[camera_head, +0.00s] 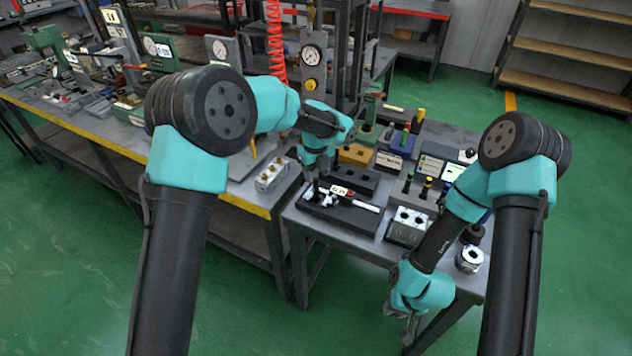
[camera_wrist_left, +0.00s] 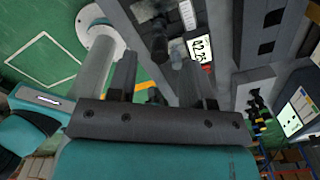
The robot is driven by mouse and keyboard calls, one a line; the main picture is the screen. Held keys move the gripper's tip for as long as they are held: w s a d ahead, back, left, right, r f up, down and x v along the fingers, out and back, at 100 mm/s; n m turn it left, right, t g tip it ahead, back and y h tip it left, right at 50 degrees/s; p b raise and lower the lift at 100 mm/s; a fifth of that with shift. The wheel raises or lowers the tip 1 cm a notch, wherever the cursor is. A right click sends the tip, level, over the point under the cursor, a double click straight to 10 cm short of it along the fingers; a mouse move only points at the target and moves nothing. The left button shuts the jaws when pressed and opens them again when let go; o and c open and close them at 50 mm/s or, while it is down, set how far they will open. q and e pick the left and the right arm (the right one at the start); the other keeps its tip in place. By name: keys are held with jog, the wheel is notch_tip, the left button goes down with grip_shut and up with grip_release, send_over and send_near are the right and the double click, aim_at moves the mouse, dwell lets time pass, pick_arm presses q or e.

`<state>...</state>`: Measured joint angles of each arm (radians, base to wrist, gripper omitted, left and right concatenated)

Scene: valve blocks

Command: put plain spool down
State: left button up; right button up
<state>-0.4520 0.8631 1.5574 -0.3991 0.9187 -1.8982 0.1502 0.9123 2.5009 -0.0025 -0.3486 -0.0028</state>
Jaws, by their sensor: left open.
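My left gripper (camera_head: 318,182) points down at the left end of a black holder (camera_head: 345,217) on the near bench. In the left wrist view its two fingers (camera_wrist_left: 157,85) stand apart, with a small dark piece showing between them; I cannot tell whether this is the plain spool. Small bright metal pieces (camera_head: 328,199) lie on the holder just below the gripper.
A silver block with holes (camera_head: 270,177) stands on the left bench. A grey block with two round ports (camera_head: 407,226) and a round metal part (camera_head: 469,259) are to the right. Dark blocks with coloured pegs (camera_head: 425,190) crowd the bench behind. A gauge (camera_head: 311,56) stands at the back.

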pick_arm(q)
notch_tip(320, 180, up, 6)
jog(key=shift+r, duration=0.25)
